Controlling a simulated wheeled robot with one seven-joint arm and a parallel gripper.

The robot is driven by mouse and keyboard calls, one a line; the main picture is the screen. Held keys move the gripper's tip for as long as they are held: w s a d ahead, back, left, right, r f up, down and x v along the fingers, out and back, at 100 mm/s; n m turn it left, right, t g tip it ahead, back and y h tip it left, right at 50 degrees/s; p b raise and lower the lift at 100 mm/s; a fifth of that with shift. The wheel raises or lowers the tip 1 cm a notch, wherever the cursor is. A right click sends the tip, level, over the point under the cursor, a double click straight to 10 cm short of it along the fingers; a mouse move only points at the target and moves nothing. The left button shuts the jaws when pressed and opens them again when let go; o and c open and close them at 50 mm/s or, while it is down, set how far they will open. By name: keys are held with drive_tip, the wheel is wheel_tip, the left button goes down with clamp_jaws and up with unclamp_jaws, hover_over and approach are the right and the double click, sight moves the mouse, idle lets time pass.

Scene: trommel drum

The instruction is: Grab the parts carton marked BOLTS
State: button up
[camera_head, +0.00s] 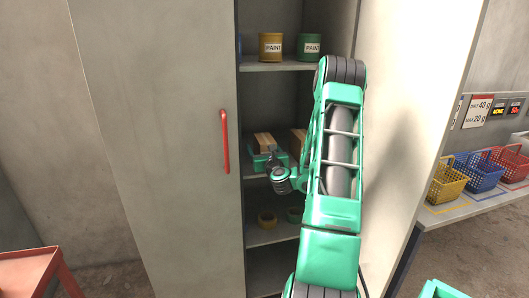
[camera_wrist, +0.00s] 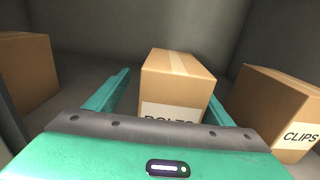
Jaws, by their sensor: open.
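The brown parts carton marked BOLTS (camera_wrist: 175,82) stands upright in the wrist view, its label partly hidden behind my gripper's dark front edge. My gripper (camera_wrist: 170,88) is open, with one green finger to the left of the carton and the other at its right side, mostly hidden. The carton lies between the fingers; I cannot tell whether either touches it. In the head view my gripper (camera_head: 268,160) is inside the cabinet at the middle shelf, in front of a brown carton (camera_head: 264,142).
A carton marked CLIPS (camera_wrist: 285,105) stands close on the right, and another carton (camera_wrist: 25,75) on the left. Paint cans (camera_head: 271,47) stand on the shelf above, and tape-like rings (camera_head: 267,219) lie below. The cabinet's left door (camera_head: 165,150) has a red handle (camera_head: 225,141).

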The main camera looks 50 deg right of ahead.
drive_tip(key=shift+w, duration=0.1)
drive_tip(key=shift+d, duration=0.1)
drive_tip(key=shift+c, duration=0.3)
drive_tip(key=shift+s+d, duration=0.2)
drive_tip(key=c, duration=1.3)
drive_tip(key=shift+c, duration=0.2)
drive_tip(key=shift+r, duration=0.1)
